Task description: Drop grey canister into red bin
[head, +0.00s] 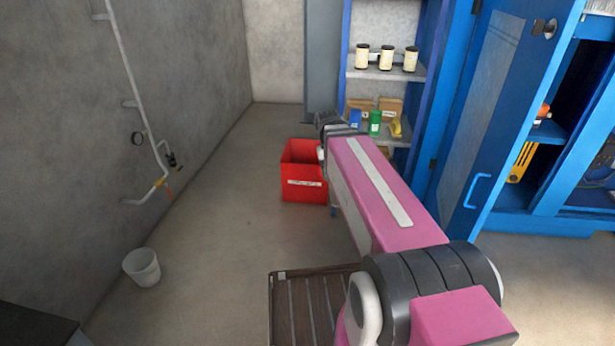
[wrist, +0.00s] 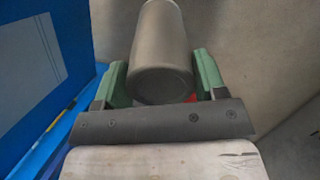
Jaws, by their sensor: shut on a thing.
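The grey canister (wrist: 160,50) is held between the two green fingers of my gripper (wrist: 160,82) in the wrist view. My gripper is shut on it. The red bin (head: 300,181) stands on the floor in the middle of the head view, with a white label on its front. My pink arm reaches out towards the bin and hides its right part. The canister and my fingers are hidden behind my arm in the head view. A small patch of red shows beside the canister's lower end in the wrist view.
A blue shelf unit with jars (head: 386,57) and several bottles stands behind the bin. An open blue cabinet door (head: 490,110) is to the right. A white bucket (head: 142,267) and wall pipes (head: 133,80) are at the left. The floor left of the bin is clear.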

